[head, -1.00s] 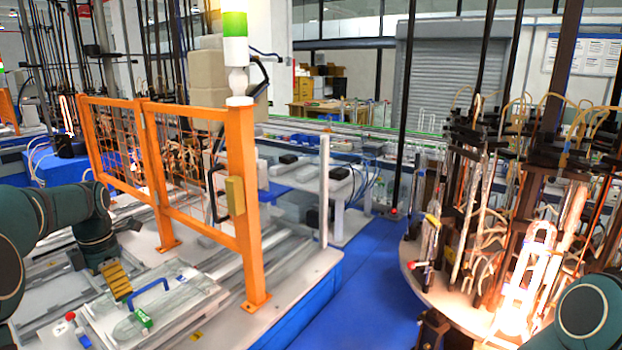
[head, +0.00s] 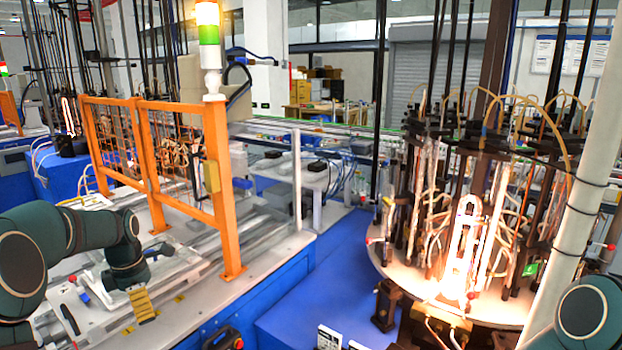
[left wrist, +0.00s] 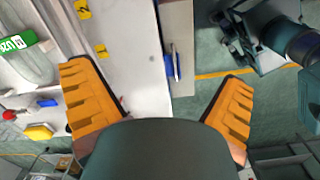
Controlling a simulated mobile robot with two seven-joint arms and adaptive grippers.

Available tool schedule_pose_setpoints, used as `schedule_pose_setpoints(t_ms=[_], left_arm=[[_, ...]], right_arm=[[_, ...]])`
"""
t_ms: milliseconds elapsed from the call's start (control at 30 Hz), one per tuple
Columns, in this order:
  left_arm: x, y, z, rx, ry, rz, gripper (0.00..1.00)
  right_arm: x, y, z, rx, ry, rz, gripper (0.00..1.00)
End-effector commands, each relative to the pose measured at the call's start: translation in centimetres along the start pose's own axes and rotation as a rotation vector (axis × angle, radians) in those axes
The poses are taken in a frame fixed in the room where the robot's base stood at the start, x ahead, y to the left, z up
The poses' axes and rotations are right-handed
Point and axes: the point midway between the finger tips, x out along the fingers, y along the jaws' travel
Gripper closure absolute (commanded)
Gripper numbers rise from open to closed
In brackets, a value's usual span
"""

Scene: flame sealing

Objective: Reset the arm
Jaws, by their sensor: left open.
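My left gripper (head: 143,306) is in the head view at lower left, pointing down over the front part of the white worktable (head: 190,325). Its yellow-orange ridged fingers stand wide apart in the left wrist view (left wrist: 156,75), with nothing between them. Below them lie the white table edge and the floor. My left arm (head: 75,235) reaches in from the left edge. Part of my right arm (head: 588,312) shows at the lower right of the head view; its gripper is outside that view.
An orange fence (head: 218,190) stands on the worktable behind my left gripper. A round machine (head: 385,262) with glowing glass tubes is at right. A green-labelled glass piece (left wrist: 22,42) lies at the wrist view's left.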

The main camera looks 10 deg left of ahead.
Motion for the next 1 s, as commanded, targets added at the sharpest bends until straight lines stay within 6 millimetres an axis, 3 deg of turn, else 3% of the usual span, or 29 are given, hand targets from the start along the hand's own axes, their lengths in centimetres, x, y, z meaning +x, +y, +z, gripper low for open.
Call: schedule_pose_setpoints(t_ms=[33, 167, 267, 400, 500, 633, 800, 900, 1000], left_arm=[[3.1, -1.0, 1.4, 0.105, -0.014, -0.011, 0.01], [9.7, -4.1, 5.2, 0.41, -0.067, -0.008, 0.01], [14.9, -7.7, 8.0, 0.668, -0.115, 0.003, 0.01], [21.6, -14.0, 11.0, 1.031, -0.182, 0.036, 0.01], [25.5, -19.1, 12.4, 1.284, -0.225, 0.071, 0.01], [29.2, -25.9, 13.0, 1.597, -0.268, 0.128, 0.01], [31.7, -32.9, 12.4, 1.928, -0.294, 0.208, 0.01], [32.2, -35.4, 11.9, 2.053, -0.297, 0.243, 0.01], [32.3, -36.7, 11.6, 2.121, -0.295, 0.265, 0.01]], right_arm=[[0.5, 0.1, 0.1, -0.002, -0.001, -0.001, 0.53], [1.2, 0.3, 0.2, -0.003, -0.003, 0.0, 0.53], [1.7, 0.5, 0.4, -0.003, -0.005, 0.0, 0.53], [2.5, 0.8, 0.6, -0.003, -0.008, 0.002, 0.53], [3.0, 1.0, 0.7, -0.004, -0.01, 0.002, 0.53], [3.8, 1.2, 0.9, -0.005, -0.012, 0.003, 0.53], [4.5, 1.5, 1.1, -0.006, -0.014, 0.004, 0.53], [4.7, 1.6, 1.1, -0.006, -0.015, 0.004, 0.53], [4.8, 1.6, 1.2, -0.007, -0.016, 0.004, 0.53]])
